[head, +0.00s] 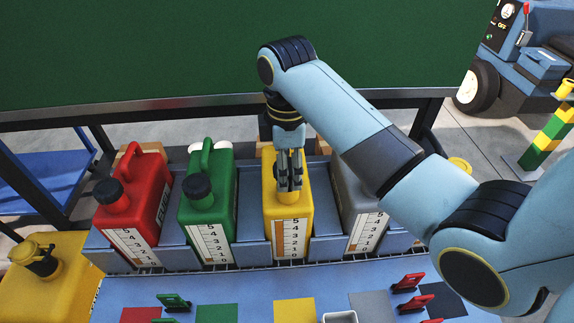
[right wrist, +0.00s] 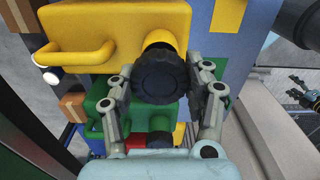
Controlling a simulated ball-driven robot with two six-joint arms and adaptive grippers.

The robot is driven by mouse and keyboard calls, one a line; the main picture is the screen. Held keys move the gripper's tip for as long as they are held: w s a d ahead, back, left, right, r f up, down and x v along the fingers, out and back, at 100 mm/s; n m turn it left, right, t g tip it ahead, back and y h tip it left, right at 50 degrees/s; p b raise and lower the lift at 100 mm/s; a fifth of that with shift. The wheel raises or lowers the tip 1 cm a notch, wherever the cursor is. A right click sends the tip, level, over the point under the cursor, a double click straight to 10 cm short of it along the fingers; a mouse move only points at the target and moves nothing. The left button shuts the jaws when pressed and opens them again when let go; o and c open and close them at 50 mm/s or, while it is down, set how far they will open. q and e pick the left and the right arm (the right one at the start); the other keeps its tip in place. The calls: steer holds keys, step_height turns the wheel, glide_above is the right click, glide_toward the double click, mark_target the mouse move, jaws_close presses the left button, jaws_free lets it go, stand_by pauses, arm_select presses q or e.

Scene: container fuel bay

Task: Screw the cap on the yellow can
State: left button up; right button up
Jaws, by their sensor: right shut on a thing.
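The yellow can (head: 273,215) stands upright in the rack between the green and grey cans. My right gripper (head: 289,184) points down at its neck. In the right wrist view the right fingers (right wrist: 168,95) are shut on a black ribbed cap (right wrist: 160,76), one on each side. The cap lines up with the yellow neck (right wrist: 158,38); I cannot tell if it is seated or threaded. In the head view the fingers hide most of the cap. What looks like my left gripper (right wrist: 303,97) is small at the right wrist view's right edge, its jaws unclear.
The red can (head: 140,195) and green can (head: 207,205) have black caps. The grey can (head: 358,200) is partly behind my right arm. Another yellow container (head: 45,290) stands at front left. Coloured squares and small red and green clips lie on the blue surface (head: 255,290) in front.

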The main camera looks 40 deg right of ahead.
steer(key=shift+f, duration=0.55)
steer(key=shift+f+p, duration=0.5)
steer(key=shift+f, duration=0.2)
stand_by(0.7)
